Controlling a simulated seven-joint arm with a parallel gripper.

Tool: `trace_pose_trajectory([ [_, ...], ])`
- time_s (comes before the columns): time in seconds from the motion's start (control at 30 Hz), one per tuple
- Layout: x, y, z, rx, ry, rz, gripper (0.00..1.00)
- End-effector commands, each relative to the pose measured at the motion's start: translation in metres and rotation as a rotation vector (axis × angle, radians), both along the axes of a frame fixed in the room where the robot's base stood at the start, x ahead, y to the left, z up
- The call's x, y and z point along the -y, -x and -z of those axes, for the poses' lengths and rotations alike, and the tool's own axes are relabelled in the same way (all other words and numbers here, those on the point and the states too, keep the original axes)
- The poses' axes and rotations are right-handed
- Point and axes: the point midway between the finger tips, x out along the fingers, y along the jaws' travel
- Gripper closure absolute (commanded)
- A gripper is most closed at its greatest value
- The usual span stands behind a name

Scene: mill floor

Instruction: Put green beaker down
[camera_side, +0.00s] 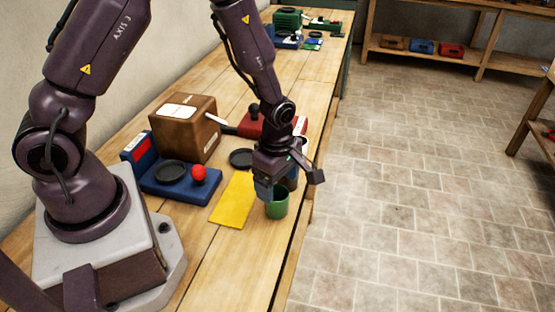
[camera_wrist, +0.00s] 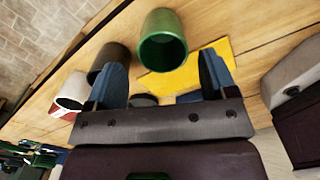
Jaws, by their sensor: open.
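The green beaker (camera_side: 277,206) stands upright on the wooden bench near its right edge, just right of the yellow mat (camera_side: 232,202). In the wrist view the green beaker (camera_wrist: 162,42) shows its open mouth, with the yellow mat (camera_wrist: 195,70) beside it. My gripper (camera_side: 275,187) is low over the beaker in the side view and hides part of it. In the wrist view my gripper (camera_wrist: 163,80) has its blue fingers spread wide with nothing held between them. The beaker lies beyond the fingertips there; I cannot tell whether a finger touches it.
A dark grey beaker (camera_wrist: 109,62) and a pale grey one (camera_wrist: 73,91) stand close by the left finger in the wrist view. A blue scale-like device (camera_side: 180,185) with a red knob and a brown box (camera_side: 184,127) are left of the mat.

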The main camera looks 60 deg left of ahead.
Motion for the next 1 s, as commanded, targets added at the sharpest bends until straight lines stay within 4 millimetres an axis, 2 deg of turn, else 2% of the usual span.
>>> trace_pose_trajectory([
  [0.1,0.001,-0.001,-0.027,0.005,0.000,0.002,0.22],
  [0.23,0.001,-0.001,-0.048,0.004,0.001,0.001,0.22],
  [0.4,0.000,0.000,-0.063,0.004,0.002,0.009,0.22],
  [0.47,0.001,0.001,-0.071,0.013,0.006,0.042,0.22],
  [0.53,0.001,0.002,-0.088,0.039,0.012,0.126,0.22],
  [0.67,0.001,0.013,-0.138,0.124,0.012,0.417,0.22],
  [0.77,0.000,0.030,-0.181,0.202,-0.022,0.709,0.22],
  [0.9,-0.003,0.063,-0.228,0.291,-0.122,1.119,0.22],
  [1.0,-0.005,0.088,-0.253,0.330,-0.224,1.390,0.22],
])
